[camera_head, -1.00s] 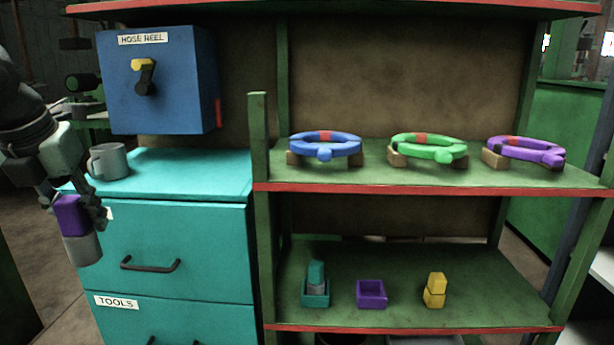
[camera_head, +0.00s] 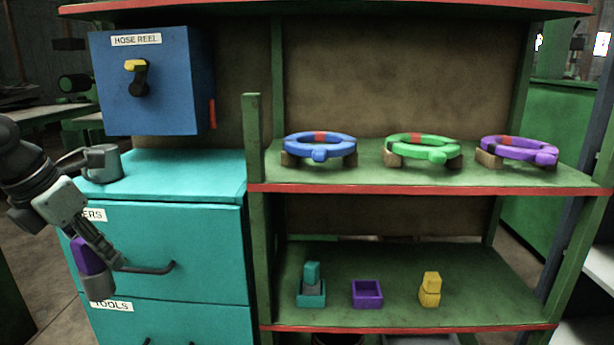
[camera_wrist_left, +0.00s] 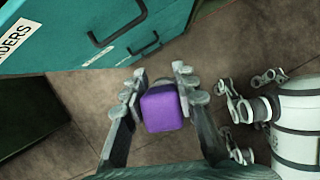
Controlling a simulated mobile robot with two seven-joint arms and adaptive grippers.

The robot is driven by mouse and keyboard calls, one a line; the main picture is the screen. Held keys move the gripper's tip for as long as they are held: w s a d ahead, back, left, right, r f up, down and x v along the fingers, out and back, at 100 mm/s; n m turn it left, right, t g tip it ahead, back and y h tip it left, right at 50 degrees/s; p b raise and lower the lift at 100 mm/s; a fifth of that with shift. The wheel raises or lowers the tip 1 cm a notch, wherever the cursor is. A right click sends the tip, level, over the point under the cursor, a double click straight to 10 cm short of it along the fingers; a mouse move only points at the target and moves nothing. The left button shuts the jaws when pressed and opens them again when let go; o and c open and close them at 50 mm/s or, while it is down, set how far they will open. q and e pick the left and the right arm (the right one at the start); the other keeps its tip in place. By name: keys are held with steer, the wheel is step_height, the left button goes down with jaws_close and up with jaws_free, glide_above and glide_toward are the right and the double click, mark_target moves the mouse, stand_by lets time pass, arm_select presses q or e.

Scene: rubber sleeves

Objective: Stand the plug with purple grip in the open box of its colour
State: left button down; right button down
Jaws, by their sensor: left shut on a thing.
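The plug with purple grip (camera_head: 88,255) is held in my left gripper (camera_head: 95,250), in front of the teal drawers at the left. Its grey body hangs below the purple grip, slightly tilted. The open purple box (camera_head: 367,299) stands on the lower shelf, in the middle of a row, and looks empty. It is well to the right of my gripper. My right gripper is not in view.
A teal box (camera_head: 311,300) with a teal-gripped plug and a yellow box (camera_head: 429,299) with a yellow-gripped plug flank the purple box. A green post (camera_head: 254,200) and the upper shelf edge (camera_head: 430,188) frame this shelf. A drawer handle (camera_head: 150,268) is beside the held plug.

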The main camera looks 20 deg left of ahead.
arm_select(q)
steer(key=w+d+f+m+g, duration=0.3)
steer(key=d+m, duration=0.6)
steer(key=m, duration=0.3)
steer(key=w+d+f+m+g, duration=0.3)
steer(key=d+f+m, duration=0.3)
steer(key=d+m, duration=0.4)
steer(key=w+d+f+m+g, duration=0.3)
steer(key=d+f+m, duration=0.1)
steer(key=d+m, duration=0.6)
steer(key=m, duration=0.3)
steer(key=shift+w+f+m, duration=0.15)
steer(key=shift+w+m, duration=0.25)
steer(key=shift+a, duration=0.2)
